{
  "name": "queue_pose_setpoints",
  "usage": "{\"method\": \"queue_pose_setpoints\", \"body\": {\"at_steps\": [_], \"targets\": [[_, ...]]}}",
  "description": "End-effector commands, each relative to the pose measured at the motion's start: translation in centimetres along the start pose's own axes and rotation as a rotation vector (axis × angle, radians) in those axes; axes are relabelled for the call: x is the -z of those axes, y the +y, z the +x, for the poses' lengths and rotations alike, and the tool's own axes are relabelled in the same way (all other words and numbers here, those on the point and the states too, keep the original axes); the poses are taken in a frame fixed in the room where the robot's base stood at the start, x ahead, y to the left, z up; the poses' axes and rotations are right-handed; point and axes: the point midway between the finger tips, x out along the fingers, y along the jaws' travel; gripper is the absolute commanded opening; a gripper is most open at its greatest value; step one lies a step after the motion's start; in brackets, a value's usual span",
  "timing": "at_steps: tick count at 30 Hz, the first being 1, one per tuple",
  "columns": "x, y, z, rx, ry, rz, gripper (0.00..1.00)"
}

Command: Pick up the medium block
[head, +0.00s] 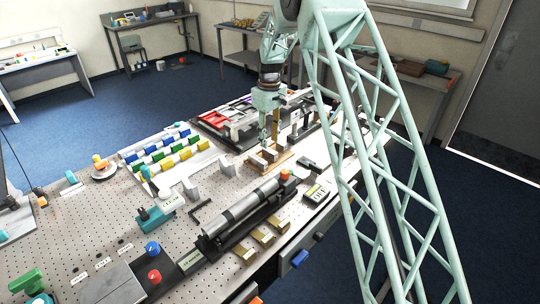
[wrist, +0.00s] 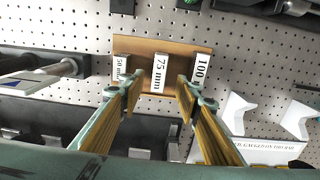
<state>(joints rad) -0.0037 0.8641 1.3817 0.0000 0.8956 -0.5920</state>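The medium block, a white gauge block marked 75 mm (wrist: 160,72), stands in the middle of a brown wooden holder (wrist: 143,46). A block marked 50 mm (wrist: 119,68) stands to its left and one marked 100 (wrist: 200,70) to its right. My gripper (wrist: 159,84) is open in the wrist view, its two yellow-padded fingers on either side of the 75 mm block with a gap on each side. The fingertips overlap the edges of the outer blocks in the picture; I cannot tell whether they touch. In the head view my gripper (head: 270,138) points down over the holder, partly hiding the blocks.
White V-shaped blocks (wrist: 296,118) and a label plate stand right of the holder. A dark rack with a metal cylinder (head: 245,210) lies in front of it in the head view. A tray of coloured pieces (head: 168,148) is to its left. Perforated tabletop surrounds these.

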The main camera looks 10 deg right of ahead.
Motion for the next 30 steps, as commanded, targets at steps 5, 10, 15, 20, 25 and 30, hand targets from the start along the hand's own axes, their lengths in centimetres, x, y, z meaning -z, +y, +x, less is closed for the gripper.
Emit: {"method": "queue_pose_setpoints", "body": {"at_steps": [5, 10, 15, 20, 25, 30], "targets": [[0.0, 0.0, 1.1, 0.0, 0.0, 0.0, 0.31], [0.0, 0.0, 1.3, 0.0, 0.0, 0.0, 0.31], [0.0, 0.0, 1.3, 0.0, 0.0, 0.0, 0.31], [-0.1, 0.0, 1.6, 0.0, -0.001, 0.0, 0.31], [-0.2, 0.1, 2.9, 0.001, -0.002, 0.0, 0.31], [-0.3, 0.1, 4.7, 0.001, -0.002, 0.0, 0.31]]}}
